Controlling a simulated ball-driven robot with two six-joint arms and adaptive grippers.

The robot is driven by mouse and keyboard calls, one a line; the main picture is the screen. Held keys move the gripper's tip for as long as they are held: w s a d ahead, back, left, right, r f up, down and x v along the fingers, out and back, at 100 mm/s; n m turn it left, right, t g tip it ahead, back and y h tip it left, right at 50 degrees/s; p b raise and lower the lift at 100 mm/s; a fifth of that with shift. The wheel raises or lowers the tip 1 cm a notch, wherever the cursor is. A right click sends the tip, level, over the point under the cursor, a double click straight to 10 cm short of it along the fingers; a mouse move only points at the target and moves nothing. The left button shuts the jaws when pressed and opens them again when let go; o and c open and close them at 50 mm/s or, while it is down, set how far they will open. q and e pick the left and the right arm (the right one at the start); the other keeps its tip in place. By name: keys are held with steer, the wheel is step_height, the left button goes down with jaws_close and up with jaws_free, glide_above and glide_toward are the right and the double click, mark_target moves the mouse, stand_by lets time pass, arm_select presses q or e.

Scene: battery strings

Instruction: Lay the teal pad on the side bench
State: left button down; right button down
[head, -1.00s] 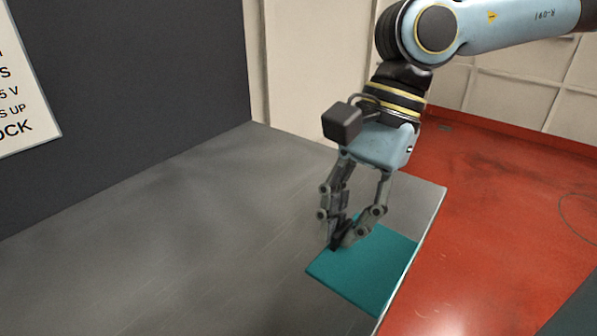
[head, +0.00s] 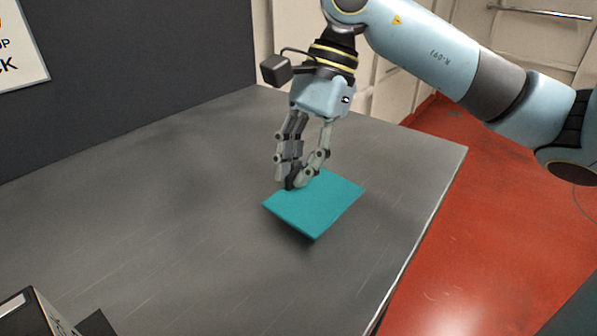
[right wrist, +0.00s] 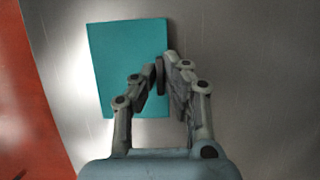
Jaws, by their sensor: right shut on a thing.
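The teal pad (head: 318,207) is a flat square, held by its edge in my right gripper (head: 291,186). It is close above the grey bench (head: 180,200), with a dark shadow under its near corner; I cannot tell whether any edge touches the bench. In the right wrist view the pad (right wrist: 125,60) reaches forward and left from the closed fingertips of my right gripper (right wrist: 162,75). The fingertips hide a small part of the pad's edge. My left gripper is not in view.
A dark upright panel (head: 120,70) with a white sign (head: 20,50) stands behind the bench. A dark box (head: 35,312) is at the lower left. The red floor (head: 480,260) lies beyond the bench's right edge. The bench left of the pad is clear.

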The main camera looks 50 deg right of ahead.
step_height(320, 180, down, 2)
steer(key=shift+f, duration=0.25)
steer(key=c, duration=1.4)
jaws_free()
steer(key=shift+c, duration=0.2)
steer(key=shift+r, duration=0.1)
steer(key=p+v, duration=0.1)
steer(key=v, duration=1.1)
steer(key=shift+s, duration=0.1)
